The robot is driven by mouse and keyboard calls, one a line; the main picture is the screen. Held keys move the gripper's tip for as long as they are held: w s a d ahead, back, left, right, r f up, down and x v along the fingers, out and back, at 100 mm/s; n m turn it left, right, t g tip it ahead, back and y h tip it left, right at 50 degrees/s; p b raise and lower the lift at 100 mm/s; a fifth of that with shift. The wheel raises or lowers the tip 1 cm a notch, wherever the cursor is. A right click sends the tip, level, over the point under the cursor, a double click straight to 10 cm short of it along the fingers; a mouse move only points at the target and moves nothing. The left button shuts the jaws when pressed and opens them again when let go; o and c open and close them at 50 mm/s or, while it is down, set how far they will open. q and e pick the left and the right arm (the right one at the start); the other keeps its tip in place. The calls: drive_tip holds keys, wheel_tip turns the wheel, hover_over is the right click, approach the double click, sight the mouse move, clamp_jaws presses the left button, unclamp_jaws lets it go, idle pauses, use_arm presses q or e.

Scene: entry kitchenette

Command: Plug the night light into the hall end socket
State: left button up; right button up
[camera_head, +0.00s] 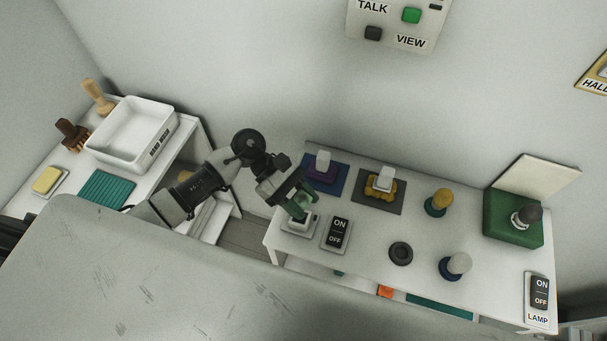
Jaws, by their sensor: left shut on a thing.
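My left gripper (301,204) reaches in from the left, over the near left end of the white counter (352,233). It is shut on a small pale greenish thing, which looks like the night light; the fingers hide much of it. Directly below is a small white block or plate (297,224), beside the ON/OFF switch (337,234). I cannot tell whether the held thing touches the block or is seated in it. No readable label marks the hall end socket; a sign with partly cut-off lettering starting "HALL" (594,84) is on the wall at far right. My right gripper is not in view.
White-topped pieces stand on a purple base (321,174) and a yellow base (380,187) behind. Knobs (438,203) (455,266), a black ring (401,253), a green box (513,225) and a LAMP switch (539,298) occupy the right. A white basin (133,130) stands left.

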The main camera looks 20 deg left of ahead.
sight(301, 189)
use_arm(q)
drive_tip(key=n+t+h, duration=0.1)
drive_tip(key=r+n+t+h, duration=0.1)
drive_tip(key=w+r+t+h, duration=0.1)
drive_tip(key=shift+a+r+n+p, duration=0.2)
drive_tip(key=shift+a+n+p, duration=0.05)
drive_tip(key=shift+n+p, duration=0.15)
drive_tip(key=shift+w+a+r+n+h, duration=0.1)
drive_tip(key=shift+r+n+h, duration=0.1)
drive_tip(key=shift+n+h, duration=0.1)
drive_tip(key=shift+w+t, duration=0.2)
drive_tip(key=shift+t, duration=0.1)
drive_tip(key=shift+w+f, duration=0.1)
drive_tip(key=shift+w, duration=0.1)
drive_tip(key=shift+s+a+b, duration=0.1)
drive_tip(key=shift+b, duration=0.35)
drive_tip(key=shift+f+b, duration=0.15)
drive_tip(key=shift+b, duration=0.15)
wheel_tip(301, 189, down, 5)
drive_tip(key=b, duration=0.6)
drive_tip(key=shift+f, duration=0.15)
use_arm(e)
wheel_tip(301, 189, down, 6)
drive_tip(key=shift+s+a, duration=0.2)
